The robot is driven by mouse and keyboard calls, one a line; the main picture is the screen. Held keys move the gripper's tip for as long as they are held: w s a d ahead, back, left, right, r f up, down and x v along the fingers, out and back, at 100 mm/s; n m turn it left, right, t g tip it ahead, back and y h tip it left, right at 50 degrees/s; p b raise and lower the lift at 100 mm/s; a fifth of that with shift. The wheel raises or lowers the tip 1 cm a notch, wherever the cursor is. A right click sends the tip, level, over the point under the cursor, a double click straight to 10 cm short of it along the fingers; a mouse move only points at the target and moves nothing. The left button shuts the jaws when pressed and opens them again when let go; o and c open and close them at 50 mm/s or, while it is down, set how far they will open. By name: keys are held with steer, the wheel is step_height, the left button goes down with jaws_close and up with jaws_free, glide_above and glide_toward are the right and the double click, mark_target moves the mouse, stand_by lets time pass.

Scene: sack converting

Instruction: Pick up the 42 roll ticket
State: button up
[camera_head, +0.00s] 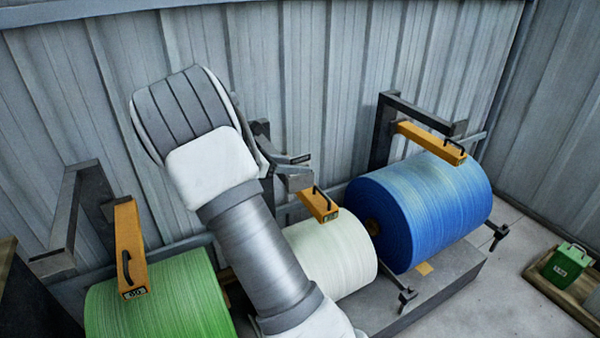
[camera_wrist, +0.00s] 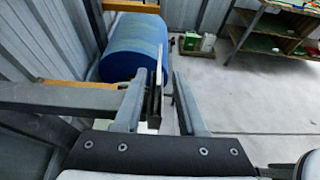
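My gripper (camera_head: 292,174) is at the end of my arm, close to the orange arm (camera_head: 318,203) over the white roll (camera_head: 338,252). In the wrist view my gripper (camera_wrist: 166,82) has its fingers apart, with floor showing between them. A thin upright pale strip (camera_wrist: 159,66) and a dark piece show near the left finger; I cannot tell what they are or whether they touch it. No number 42 is readable in either view. A small orange-yellow piece (camera_head: 424,268) lies on the plinth below the blue roll (camera_head: 422,208); I see no number on it.
A green roll (camera_head: 160,300) sits at left under another orange arm (camera_head: 129,245). A third orange arm (camera_head: 430,141) hangs over the blue roll. Metal wall panels stand close behind. A green container (camera_head: 567,262) is at right. Shelves (camera_wrist: 275,32) stand beyond open floor.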

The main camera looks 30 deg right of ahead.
steer(key=x, duration=0.4)
steer(key=shift+w+d+r, duration=0.1)
steer(key=shift+w+d, duration=0.05)
steer(key=shift+d, duration=0.1)
jaws_close()
